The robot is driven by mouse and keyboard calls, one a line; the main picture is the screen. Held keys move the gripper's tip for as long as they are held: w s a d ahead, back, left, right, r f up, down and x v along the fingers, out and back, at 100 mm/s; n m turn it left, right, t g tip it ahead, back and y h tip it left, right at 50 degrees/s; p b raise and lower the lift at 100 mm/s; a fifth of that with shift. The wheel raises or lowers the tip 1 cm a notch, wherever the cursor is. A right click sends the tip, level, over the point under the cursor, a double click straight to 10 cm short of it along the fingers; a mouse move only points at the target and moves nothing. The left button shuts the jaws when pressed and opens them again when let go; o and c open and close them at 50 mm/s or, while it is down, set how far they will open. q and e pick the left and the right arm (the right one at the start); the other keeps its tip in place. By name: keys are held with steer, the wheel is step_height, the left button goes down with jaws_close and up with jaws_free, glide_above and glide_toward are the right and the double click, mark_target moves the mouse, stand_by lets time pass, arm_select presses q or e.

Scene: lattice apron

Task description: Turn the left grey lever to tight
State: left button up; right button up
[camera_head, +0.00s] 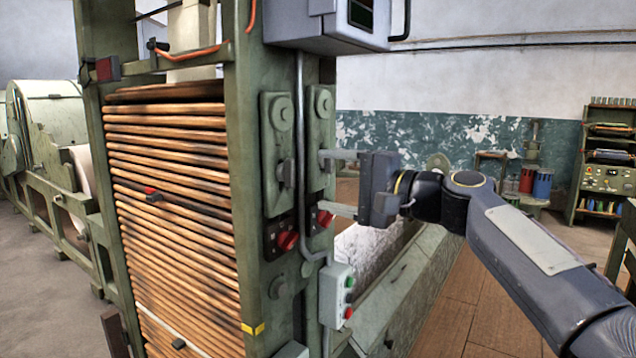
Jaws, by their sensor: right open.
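The left grey lever (285,173) sits low on the left narrow green plate (270,107) on the machine's upright post. A second matching plate (322,105) is on the right, with a round boss near its top. My right gripper (322,183) is open, its two fingers one above the other and pointing left. Its fingertips are in front of or beside the right plate, to the right of the left lever. I see nothing between the fingers, and the gap to the post is hard to judge. My left gripper is not in view.
Red knobs (287,241) sit below the plates. A grey conduit (300,150) runs down between the plates to a button box (337,295). A grey cabinet (325,25) overhangs above. Stacked wooden rods (170,200) fill the frame on the left. Open floor (480,305) lies right.

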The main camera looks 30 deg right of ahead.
steer(key=shift+s, duration=0.15)
stand_by(0.4)
steer(key=s+a+f+n+g+h+p, duration=0.1)
steer(key=s+a+f+n+g, duration=0.2)
steer(key=s+f, duration=0.4)
steer(key=s+a+f+n+g+h+p, duration=0.1)
steer(key=s+a+f+n+g, duration=0.3)
steer(key=f, duration=1.2)
steer(key=s+a+f+n+g+h+p, duration=0.1)
steer(key=s+a+f+n+g, duration=0.3)
steer(key=s+a+f, duration=0.3)
steer(key=s+f+n, duration=0.1)
steer(key=s+f, duration=0.2)
steer(key=f, duration=0.1)
steer(key=shift+s+a+f, duration=0.15)
stand_by(0.5)
